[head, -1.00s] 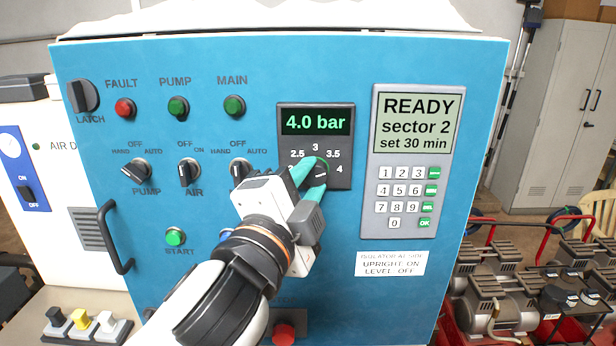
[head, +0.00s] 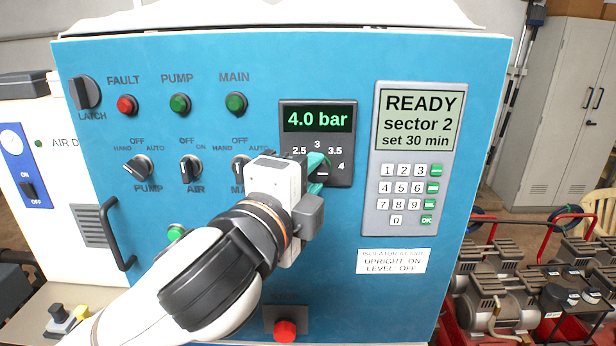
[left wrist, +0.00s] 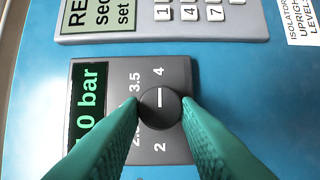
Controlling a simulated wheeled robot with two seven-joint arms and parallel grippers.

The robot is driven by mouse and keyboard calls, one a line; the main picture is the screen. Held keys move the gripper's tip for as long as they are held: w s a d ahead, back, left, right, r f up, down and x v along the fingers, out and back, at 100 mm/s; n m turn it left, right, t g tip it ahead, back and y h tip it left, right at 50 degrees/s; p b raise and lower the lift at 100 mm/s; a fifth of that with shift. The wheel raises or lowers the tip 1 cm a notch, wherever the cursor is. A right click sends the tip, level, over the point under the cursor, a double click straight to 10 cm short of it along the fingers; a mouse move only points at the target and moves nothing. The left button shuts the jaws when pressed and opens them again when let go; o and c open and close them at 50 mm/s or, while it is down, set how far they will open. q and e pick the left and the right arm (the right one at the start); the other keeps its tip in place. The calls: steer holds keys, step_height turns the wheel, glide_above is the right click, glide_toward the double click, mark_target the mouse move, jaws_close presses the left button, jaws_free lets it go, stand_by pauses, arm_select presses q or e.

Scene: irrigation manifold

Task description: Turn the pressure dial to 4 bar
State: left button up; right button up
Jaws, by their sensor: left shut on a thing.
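The pressure dial is a round black knob (left wrist: 160,108) with a white pointer line, on a dark panel (head: 290,152) marked with pressure numbers. In the left wrist view the pointer line points at the 4. The green display (head: 317,119) above it reads 4.0 bar. My left gripper (left wrist: 161,106) has one green fingertip on each side of the knob and is shut on it. In the head view the left gripper (head: 318,178) covers the lower left of the dial. My right gripper is in neither view.
A keypad unit (head: 372,200) reading READY, sector 2, set 30 min is to the right of the dial. Selector switches, including the AIR switch (head: 190,168), are to the left. A red button (head: 285,330) is below my arm. A door handle (head: 117,235) sticks out at left.

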arm_select(q)
steer(key=o, duration=1)
steer(key=shift+c, duration=0.2)
steer(key=b+v, duration=0.1)
steer(key=v, duration=0.2)
steer(key=shift+s+f, duration=0.15)
steer(key=b, duration=1)
glide_toward(314, 176)
steer(key=shift+v, duration=1.8)
steer(key=shift+d, duration=0.1)
